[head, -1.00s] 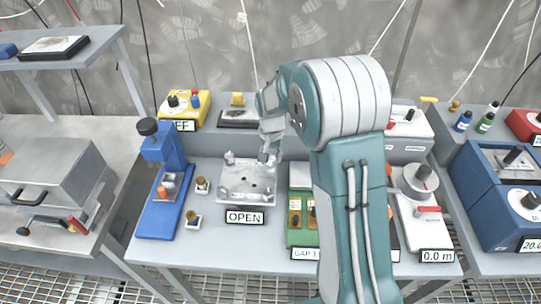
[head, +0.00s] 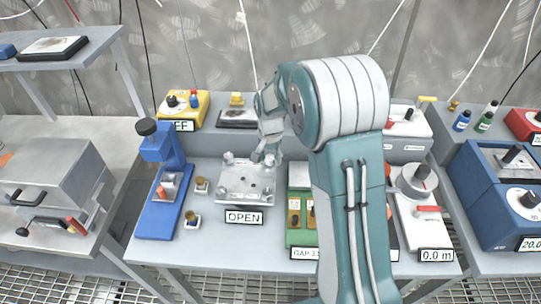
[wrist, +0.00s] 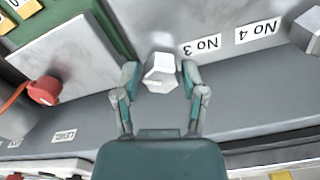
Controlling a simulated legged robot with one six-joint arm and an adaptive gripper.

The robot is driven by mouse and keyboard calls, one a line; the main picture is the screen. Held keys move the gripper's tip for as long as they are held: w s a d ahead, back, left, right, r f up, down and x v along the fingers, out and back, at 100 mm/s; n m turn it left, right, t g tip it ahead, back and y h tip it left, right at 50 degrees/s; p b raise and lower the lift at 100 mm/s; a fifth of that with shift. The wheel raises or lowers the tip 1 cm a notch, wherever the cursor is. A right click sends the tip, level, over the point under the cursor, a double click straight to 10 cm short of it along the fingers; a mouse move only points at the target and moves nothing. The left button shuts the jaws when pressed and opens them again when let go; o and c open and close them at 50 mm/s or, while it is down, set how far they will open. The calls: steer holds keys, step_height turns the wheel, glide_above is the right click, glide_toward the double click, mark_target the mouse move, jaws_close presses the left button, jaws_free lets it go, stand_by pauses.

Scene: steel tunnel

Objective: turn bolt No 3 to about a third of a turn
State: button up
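A silver hexagonal bolt head (wrist: 160,74) stands beside the label "No 3" (wrist: 201,47) on the metal plate (wrist: 225,22) in the wrist view. My gripper (wrist: 159,68) is open, with one finger on each side of this bolt. A small gap shows between each fingertip and the bolt head. In the head view my gripper (head: 264,154) is at the plate's far right corner and hides that bolt. The plate (head: 246,181) also shows there, with an "OPEN" sign (head: 244,217) at its front.
Another bolt (wrist: 312,32) is by the label "No 4". A green device (head: 300,238) with a "GAP" sign stands right of the plate. A blue stand (head: 160,208) and small brass-topped parts (head: 192,219) are to the left. A red knob (wrist: 44,90) is left in the wrist view.

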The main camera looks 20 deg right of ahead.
mark_target(269, 157)
steer(key=shift+w+r, duration=0.15)
steer(key=shift+r, duration=0.35)
step_height(269, 157, up, 11)
stand_by(0.3)
steer(key=shift+a, duration=0.1)
steer(key=s+r+n+t, duration=0.2)
steer(key=s+r, duration=0.1)
steer(key=s, duration=0.6)
steer(key=s+r+n+t, duration=0.2)
steer(key=s, duration=0.7)
steer(key=s+r+n+t, duration=0.1)
steer(key=s+r+n, duration=0.2)
steer(key=s, duration=0.7)
steer(key=shift+r+t, duration=0.35)
steer(key=shift+t, duration=0.05)
